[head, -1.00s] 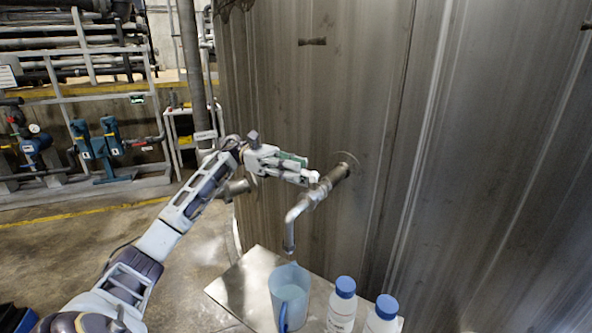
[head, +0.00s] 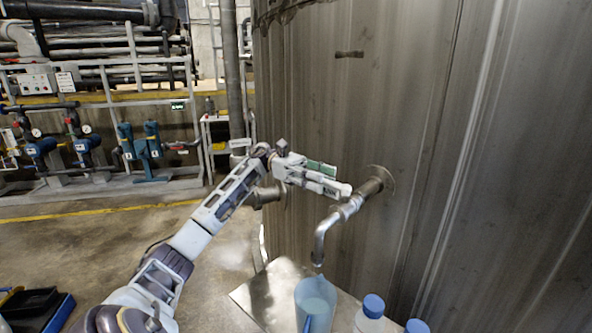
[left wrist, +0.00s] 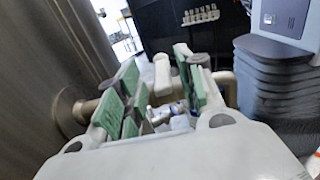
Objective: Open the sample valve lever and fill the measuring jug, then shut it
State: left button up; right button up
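The sample valve (head: 350,208) sits on a metal pipe coming out of the tank wall, with a bent spout (head: 319,245) pointing down. The blue translucent measuring jug (head: 316,300) stands upright under the spout; I cannot tell its water level. My left gripper (head: 338,181) is beside and just above the valve, its fingers apart. In the left wrist view, a pale bar-like piece (left wrist: 162,75) shows between the green-padded fingers, with a gap on each side. I cannot tell for sure that it is the lever, nor how the lever stands. My right gripper is out of view.
The jug stands on a metal shelf (head: 262,292) against the tank wall (head: 440,130). Two blue-capped bottles (head: 370,314) stand right of the jug, cut by the lower edge. Pipes and blue pumps (head: 148,150) stand far behind at left. The floor between is open.

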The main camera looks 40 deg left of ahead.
pick_arm(q)
jog(key=a, duration=1)
dwell(1.5)
